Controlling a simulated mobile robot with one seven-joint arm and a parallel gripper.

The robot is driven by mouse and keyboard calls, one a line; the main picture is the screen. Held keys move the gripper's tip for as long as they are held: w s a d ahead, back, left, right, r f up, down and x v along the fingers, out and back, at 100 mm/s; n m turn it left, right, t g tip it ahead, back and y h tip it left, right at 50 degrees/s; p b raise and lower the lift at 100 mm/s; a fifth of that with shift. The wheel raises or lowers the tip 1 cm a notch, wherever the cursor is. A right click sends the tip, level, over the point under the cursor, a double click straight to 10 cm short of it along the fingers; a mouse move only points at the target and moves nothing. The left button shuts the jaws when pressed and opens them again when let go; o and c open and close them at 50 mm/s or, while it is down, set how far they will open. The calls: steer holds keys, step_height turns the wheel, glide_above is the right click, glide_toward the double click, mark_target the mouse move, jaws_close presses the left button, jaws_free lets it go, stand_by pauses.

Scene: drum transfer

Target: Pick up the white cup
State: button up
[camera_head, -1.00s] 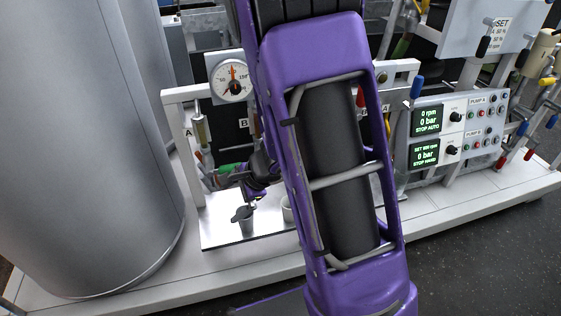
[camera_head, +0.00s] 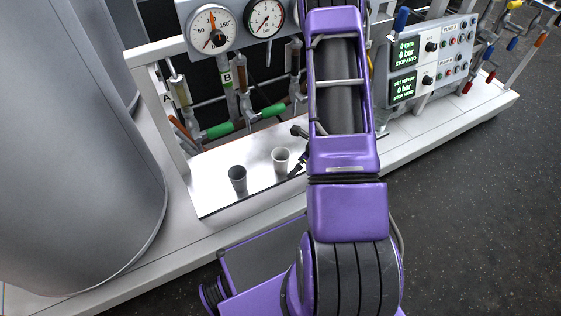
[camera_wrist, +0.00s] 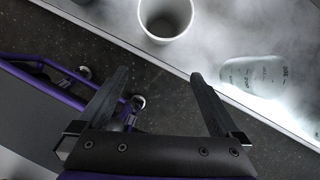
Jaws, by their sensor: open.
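The white cup (camera_head: 281,160) stands upright on the metal tray (camera_head: 215,203) in the head view, just left of my arm. In the wrist view a pale cup (camera_wrist: 166,20), which looks like the white one, shows at the top edge, partly cut off. My gripper (camera_wrist: 159,74) is open and empty, with its two dark fingers apart. The cup lies beyond the fingertips, not between them. In the head view my arm hides most of the gripper; a dark part shows close to the white cup's right side.
A dark grey cup (camera_head: 238,180) stands left of the white cup. A clear marked beaker (camera_wrist: 254,76) is right of the fingers in the wrist view. Gauges (camera_head: 211,31), pipes with green handles (camera_head: 220,130) and a large grey drum (camera_head: 70,150) stand around the tray.

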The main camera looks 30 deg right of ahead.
mark_target(285, 155)
steer(key=w+a, duration=0.1)
steer(key=w, duration=0.3)
steer(key=w+a, duration=0.1)
steer(key=shift+w+a+r+p, duration=0.1)
steer(key=shift+w+a+p, duration=0.25)
steer(key=shift+w+p, duration=0.05)
steer(key=b+x, duration=0.1)
steer(key=x, duration=0.4)
steer(key=shift+s, duration=0.1)
steer(key=c, duration=1.3)
steer(key=shift+o, duration=0.2)
